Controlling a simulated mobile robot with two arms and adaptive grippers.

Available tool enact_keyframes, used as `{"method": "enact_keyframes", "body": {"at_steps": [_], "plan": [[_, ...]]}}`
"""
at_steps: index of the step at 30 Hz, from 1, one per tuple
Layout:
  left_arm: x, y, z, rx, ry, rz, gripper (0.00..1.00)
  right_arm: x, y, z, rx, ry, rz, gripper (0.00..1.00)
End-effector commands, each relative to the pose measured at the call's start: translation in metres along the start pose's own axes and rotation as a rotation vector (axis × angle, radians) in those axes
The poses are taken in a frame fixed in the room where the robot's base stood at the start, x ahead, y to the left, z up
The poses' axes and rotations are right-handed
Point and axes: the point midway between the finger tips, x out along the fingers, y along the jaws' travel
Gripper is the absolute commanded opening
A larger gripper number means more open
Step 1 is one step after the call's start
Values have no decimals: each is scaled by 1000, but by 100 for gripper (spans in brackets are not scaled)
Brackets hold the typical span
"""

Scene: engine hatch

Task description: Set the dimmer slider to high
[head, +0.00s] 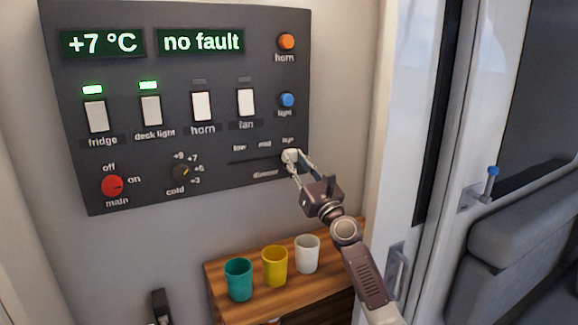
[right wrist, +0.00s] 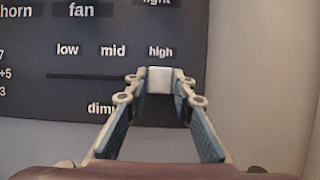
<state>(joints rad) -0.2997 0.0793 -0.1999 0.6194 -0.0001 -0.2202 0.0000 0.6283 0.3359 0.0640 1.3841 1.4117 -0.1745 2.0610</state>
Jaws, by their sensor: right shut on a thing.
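The dimmer slider's white knob (right wrist: 159,80) is at the right end of its slot, directly under the word "high" in the right wrist view. The slot (right wrist: 90,75) runs left from it under "low" and "mid". In the head view the knob (head: 290,156) shows at the lower right of the dark control panel (head: 225,130). My right gripper (head: 294,160) is at the knob; in the right wrist view its two fingertips (right wrist: 159,84) are on either side of the knob, shut on it. My left gripper is not in view.
A wooden shelf (head: 228,305) below the panel holds a teal cup (head: 238,280), a yellow cup (head: 275,266) and a white cup (head: 307,254). A white door frame (head: 395,130) stands to the right. The panel's switches and knobs lie left of and above my right gripper.

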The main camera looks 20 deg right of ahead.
Motion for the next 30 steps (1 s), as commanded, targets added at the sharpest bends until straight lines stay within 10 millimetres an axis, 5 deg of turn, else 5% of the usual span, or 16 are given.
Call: {"method": "enact_keyframes", "body": {"at_steps": [4, 5, 9, 20, 30], "plan": [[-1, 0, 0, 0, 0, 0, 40, 0, -3, 1, -2, -2, -6, 0], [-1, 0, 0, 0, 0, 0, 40, 0, -3, 2, -2, -2, -7, 26], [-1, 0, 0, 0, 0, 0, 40, 0, -3, 2, -2, -2, -5, 41], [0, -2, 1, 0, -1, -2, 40, -3, -1, 0, 0, -1, -3, 41], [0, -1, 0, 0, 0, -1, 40, -54, -1, 0, -1, 0, -4, 41]]}}
